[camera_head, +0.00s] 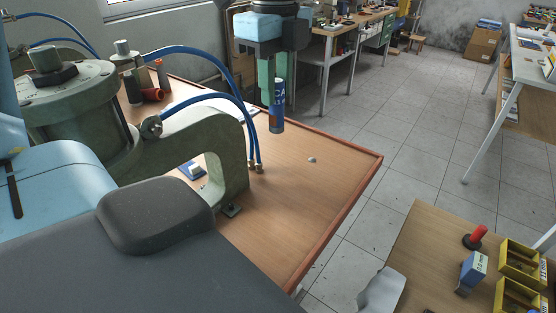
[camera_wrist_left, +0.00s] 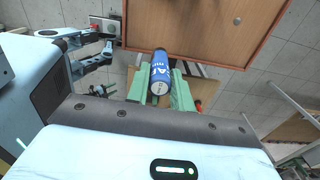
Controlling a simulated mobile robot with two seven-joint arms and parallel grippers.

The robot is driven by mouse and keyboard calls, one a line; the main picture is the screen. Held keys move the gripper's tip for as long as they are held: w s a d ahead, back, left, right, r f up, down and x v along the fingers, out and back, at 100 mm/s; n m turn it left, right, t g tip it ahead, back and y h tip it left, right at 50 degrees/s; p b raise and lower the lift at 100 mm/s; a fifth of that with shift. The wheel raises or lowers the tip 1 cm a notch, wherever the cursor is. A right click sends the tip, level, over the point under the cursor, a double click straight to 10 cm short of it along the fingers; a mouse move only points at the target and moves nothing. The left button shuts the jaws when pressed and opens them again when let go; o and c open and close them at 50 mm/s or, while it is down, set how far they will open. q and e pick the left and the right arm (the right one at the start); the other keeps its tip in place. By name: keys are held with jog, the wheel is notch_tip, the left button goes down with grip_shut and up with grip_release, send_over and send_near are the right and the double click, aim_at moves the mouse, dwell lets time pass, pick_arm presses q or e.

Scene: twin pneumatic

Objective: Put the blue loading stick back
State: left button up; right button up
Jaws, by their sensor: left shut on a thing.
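The blue loading stick (camera_head: 277,108) is a blue cylinder with white lettering and a darker lower end. It hangs upright in my left gripper (camera_head: 272,88), above the far right part of the brown worktable (camera_head: 300,190). In the left wrist view the stick (camera_wrist_left: 161,72) sits between the two green fingers of my left gripper (camera_wrist_left: 160,88), which are shut on it. A red stick (camera_head: 476,238) stands on a dark round base on the lower right table.
A green press (camera_head: 200,130) with blue hoses stands on the worktable's left. A small grey knob-like piece (camera_head: 312,160) lies near its right edge. The lower right table (camera_head: 425,250) holds a blue labelled block (camera_head: 472,270) and yellow bins (camera_head: 522,262). Tiled floor separates the tables.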

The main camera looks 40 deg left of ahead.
pick_arm(q)
jog(key=shift+s+d+r, duration=0.1)
jog(key=shift+s+d, duration=0.05)
jog(key=shift+d, duration=0.05)
pick_arm(e)
jog(key=shift+s, duration=0.15)
pick_arm(q)
jog(key=shift+a+f+p, duration=0.1)
jog(key=shift+f+p, duration=0.9)
jog(key=shift+f, duration=12.85)
pick_arm(e)
jog(key=w+r, duration=0.2)
jog(key=shift+w+d+r+t, duration=0.15)
jog(key=shift+w+r+t, duration=0.1)
jog(key=shift+r+t, duration=0.15)
pick_arm(q)
jog(key=shift+f, duration=0.25)
jog(key=o, duration=0.9)
jog(key=shift+r, duration=0.1)
pick_arm(e)
jog(key=shift+s+f, duration=0.15)
jog(key=shift+f, duration=0.05)
